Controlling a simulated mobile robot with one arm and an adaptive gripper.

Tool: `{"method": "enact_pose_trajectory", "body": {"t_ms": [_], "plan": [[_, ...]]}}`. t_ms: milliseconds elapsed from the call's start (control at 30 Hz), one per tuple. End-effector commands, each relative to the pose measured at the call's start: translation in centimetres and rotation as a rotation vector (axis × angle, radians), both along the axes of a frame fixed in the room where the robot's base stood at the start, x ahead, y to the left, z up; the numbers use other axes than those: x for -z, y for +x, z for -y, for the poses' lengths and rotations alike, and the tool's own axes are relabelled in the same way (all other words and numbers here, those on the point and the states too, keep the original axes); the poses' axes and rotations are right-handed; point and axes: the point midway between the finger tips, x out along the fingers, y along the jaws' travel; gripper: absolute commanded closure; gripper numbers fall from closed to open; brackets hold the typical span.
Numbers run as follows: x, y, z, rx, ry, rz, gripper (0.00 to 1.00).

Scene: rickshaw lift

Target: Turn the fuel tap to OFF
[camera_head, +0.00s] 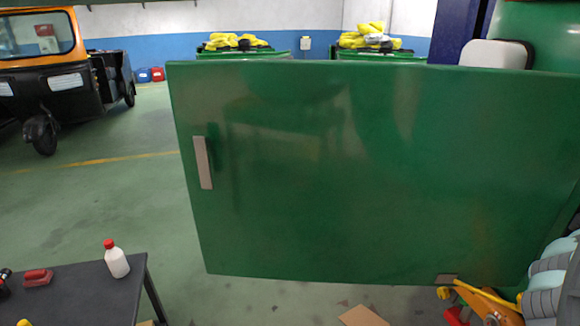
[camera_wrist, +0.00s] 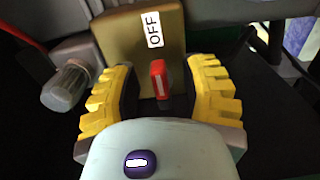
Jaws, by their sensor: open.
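The fuel tap's red lever (camera_wrist: 158,68), with a white stripe, stands nearly upright in the wrist view. It sits at the front of a tan block (camera_wrist: 115,38) that carries a white OFF label (camera_wrist: 153,30) just above the lever. The stripe runs roughly toward the label. My gripper (camera_wrist: 161,88) is open, with one yellow ribbed finger to each side of the lever. Gaps show between the lever and both fingers. The lever's lower part and mount are partly hidden. In the head view, the tap cannot be made out; my arm shows at the lower right.
A clear bowl-like part (camera_wrist: 66,88) is left of the tap block. A large green panel (camera_head: 380,170) with a grey handle fills the middle of the head view. A dark table (camera_head: 90,300) with a white bottle (camera_head: 117,263) stands lower left. Green floor lies open beyond it.

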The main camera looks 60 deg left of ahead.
Motion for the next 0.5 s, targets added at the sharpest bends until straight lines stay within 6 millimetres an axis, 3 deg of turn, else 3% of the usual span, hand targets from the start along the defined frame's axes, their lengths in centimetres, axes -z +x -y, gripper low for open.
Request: {"method": "enact_pose_trajectory", "body": {"t_ms": [500], "plan": [[0.1, -7.2, -2.7, -0.012, -0.001, -0.001, 0.56]]}}
